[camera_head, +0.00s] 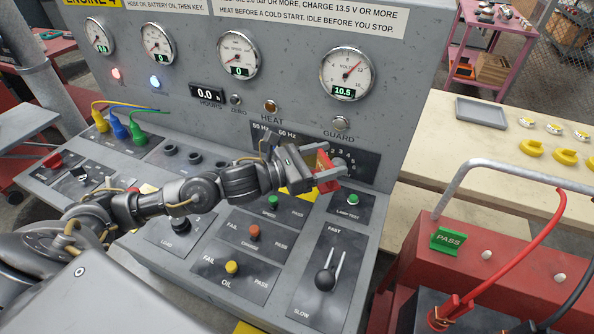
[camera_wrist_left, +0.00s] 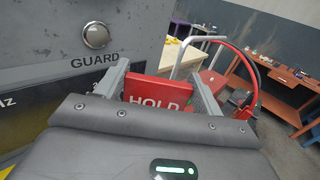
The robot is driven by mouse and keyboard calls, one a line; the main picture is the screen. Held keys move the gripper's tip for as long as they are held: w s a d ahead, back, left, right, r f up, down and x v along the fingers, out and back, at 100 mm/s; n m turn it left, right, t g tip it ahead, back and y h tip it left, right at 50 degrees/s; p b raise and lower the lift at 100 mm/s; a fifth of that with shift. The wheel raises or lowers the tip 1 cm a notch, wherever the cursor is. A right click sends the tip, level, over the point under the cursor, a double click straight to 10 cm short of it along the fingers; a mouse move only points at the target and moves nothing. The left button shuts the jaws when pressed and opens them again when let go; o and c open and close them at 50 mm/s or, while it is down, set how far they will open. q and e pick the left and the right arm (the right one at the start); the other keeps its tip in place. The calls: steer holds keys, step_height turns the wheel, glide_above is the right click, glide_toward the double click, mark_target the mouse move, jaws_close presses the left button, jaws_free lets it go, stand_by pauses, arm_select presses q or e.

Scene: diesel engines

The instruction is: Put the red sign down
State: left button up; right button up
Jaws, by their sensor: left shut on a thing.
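The red sign is a small plate marked HOLD. In the left wrist view the red sign (camera_wrist_left: 160,92) sits between the two fingers of my left gripper (camera_wrist_left: 160,85). In the head view my left gripper (camera_head: 325,165) is shut on the red sign (camera_head: 322,163) in front of the upright panel, above the lamp test plate. The fingers partly hide the sign in the head view. I cannot tell whether the sign touches the panel. My right gripper does not show.
The console's sloping desk (camera_head: 290,215) carries buttons and a lever (camera_head: 326,278). A green PASS sign (camera_head: 447,241) stands on a red box (camera_head: 500,262) at right. A cream table (camera_head: 470,150) behind holds a grey tray (camera_head: 482,113) and yellow items, with bare room between.

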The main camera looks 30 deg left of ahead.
mark_target(318, 155)
arm_select(q)
steer(key=shift+s+a+p, duration=0.15)
steer(key=shift+a+p, duration=0.25)
steer(key=shift+a, duration=0.3)
steer(key=shift+w+a+f+p, duration=0.2)
steer(key=shift+w+a+p, duration=0.05)
steer(key=shift+a, duration=0.2)
steer(key=shift+w+a+f+p, duration=0.2)
steer(key=shift+a+p, duration=0.05)
steer(key=shift+a, duration=0.2)
steer(key=w+a+f+p, duration=0.1)
steer(key=a+f, duration=0.2)
steer(key=w+a+f+p, duration=0.1)
steer(key=a+f+p, duration=0.1)
steer(key=a+f, duration=0.1)
steer(key=w+a+f+p, duration=0.1)
steer(key=w+a+f, duration=0.1)
steer(key=a+f, duration=0.2)
steer(key=shift+w+f+p, duration=0.1)
steer(key=shift+f+p, duration=0.25)
steer(key=shift+f, duration=0.75)
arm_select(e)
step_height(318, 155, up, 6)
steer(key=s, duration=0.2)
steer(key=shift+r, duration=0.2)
